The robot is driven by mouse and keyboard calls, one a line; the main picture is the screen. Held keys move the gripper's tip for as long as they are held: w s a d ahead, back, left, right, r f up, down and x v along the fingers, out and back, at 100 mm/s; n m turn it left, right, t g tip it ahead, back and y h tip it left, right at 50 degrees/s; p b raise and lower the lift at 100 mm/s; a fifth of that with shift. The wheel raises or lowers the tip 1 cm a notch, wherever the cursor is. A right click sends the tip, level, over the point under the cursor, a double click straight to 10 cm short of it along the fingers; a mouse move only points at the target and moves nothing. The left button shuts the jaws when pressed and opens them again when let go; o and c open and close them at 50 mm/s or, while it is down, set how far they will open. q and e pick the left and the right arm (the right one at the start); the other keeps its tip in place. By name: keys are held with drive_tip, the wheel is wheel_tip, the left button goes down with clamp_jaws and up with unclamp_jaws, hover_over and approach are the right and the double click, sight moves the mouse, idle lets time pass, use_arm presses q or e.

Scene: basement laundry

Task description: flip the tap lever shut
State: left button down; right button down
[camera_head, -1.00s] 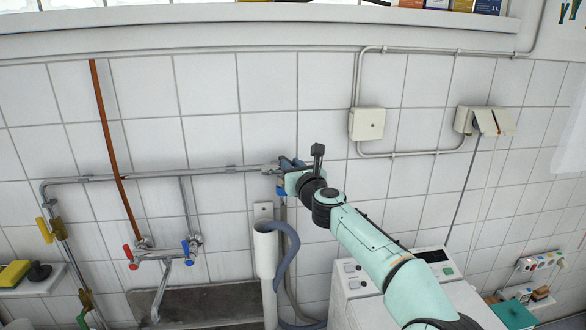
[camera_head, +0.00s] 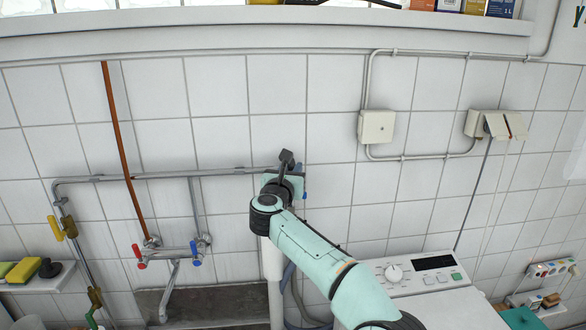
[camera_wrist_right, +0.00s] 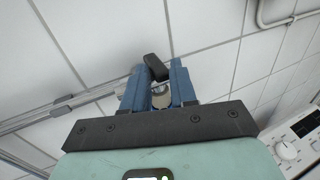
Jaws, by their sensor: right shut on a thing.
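My right gripper (camera_head: 288,180) is at the right end of the metal pipe on the tiled wall, and hides most of the tap there in the head view. In the right wrist view, its blue fingers (camera_wrist_right: 157,72) are shut on the tap lever, a dark block (camera_wrist_right: 154,66) showing between and just beyond the fingertips. Part of the pale metal tap body (camera_wrist_right: 161,97) shows between the fingers. The lever's exact angle is hard to tell. My left gripper is not in view.
The wall pipe (camera_head: 150,176) runs left from the tap. A mixer with red and blue knobs (camera_head: 170,252) is lower left, above a dark sink (camera_head: 215,302). A white washing machine (camera_head: 440,308) stands at lower right. A junction box (camera_head: 376,127) is on the wall.

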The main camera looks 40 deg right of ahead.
drive_tip(key=shift+r+m+g+h, duration=0.1)
drive_tip(key=shift+m+g+h, duration=0.3)
drive_tip(key=shift+g, duration=0.1)
drive_tip(key=c, duration=0.9)
unclamp_jaws()
drive_tip(key=shift+w, duration=0.1)
drive_tip(key=shift+s+a+f, duration=0.2)
drive_tip(key=shift+s+a, duration=0.05)
drive_tip(key=shift+a, duration=0.15)
drive_tip(key=b+v, duration=0.4)
drive_tip(key=v, duration=0.8)
drive_tip(key=shift+s+a+r+b, duration=0.1)
drive_tip(key=shift+s+b, duration=0.15)
drive_tip(key=shift+b, duration=0.1)
